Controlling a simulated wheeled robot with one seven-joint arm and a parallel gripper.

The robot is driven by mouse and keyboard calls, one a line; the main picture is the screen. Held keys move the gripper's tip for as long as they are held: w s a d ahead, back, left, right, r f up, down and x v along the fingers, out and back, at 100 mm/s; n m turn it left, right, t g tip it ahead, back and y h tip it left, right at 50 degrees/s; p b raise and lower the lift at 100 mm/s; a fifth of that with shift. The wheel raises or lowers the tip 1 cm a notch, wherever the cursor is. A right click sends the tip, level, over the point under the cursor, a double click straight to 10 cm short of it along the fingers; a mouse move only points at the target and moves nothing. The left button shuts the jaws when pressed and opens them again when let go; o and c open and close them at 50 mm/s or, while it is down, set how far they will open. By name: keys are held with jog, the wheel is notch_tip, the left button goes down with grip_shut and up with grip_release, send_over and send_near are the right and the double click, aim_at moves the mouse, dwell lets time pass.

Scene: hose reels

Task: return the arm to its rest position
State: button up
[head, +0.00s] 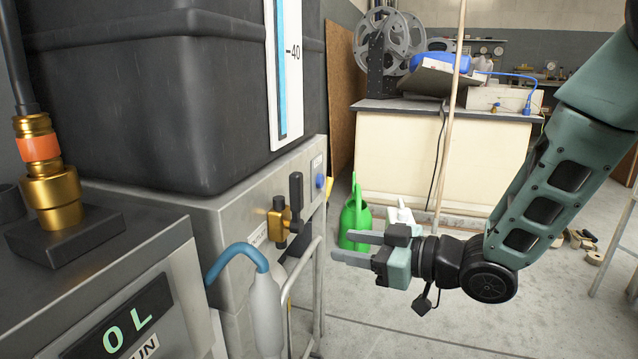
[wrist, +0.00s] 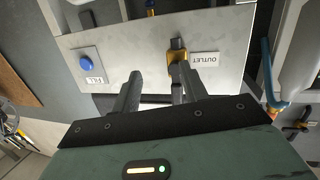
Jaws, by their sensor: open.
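My gripper (head: 358,249) is in the middle of the head view, reaching in from my arm on the right. Its two grey fingers are apart with nothing between them, and they point left toward the steel cabinet front. In the wrist view the gripper (wrist: 155,92) faces the panel with the brass valve (wrist: 177,56), its fingers spread. The valve, with a black handle, also shows in the head view (head: 278,219), left of the fingertips. A gap between fingers and valve shows in the head view.
A steel cabinet (head: 235,222) with a black tank (head: 165,95) fills the left. A green watering can (head: 355,217) stands behind my gripper. A cream workbench (head: 440,160) with reels is behind. Open floor (head: 400,335) lies below my gripper.

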jog(key=s+d+r+m+g+h+p, duration=0.1)
jog(key=s+d+m+g+h+p, duration=0.2)
jog(key=s, duration=0.6)
jog(key=s+d+g+h, duration=0.25)
jog(key=s+h, duration=0.35)
jog(key=s, duration=0.3)
jog(key=s+d+r+m+g+h+p, duration=0.1)
jog(key=s+m+g+h+p, duration=0.2)
jog(key=s, duration=0.6)
notch_tip(320, 180, up, 37)
jog(key=n+h+p, duration=0.1)
jog(key=p, duration=3.5)
jog(key=shift+w+r+p, duration=0.2)
jog(key=shift+w+p, duration=0.05)
jog(key=shift+p, duration=0.05)
jog(key=shift+d, duration=0.1)
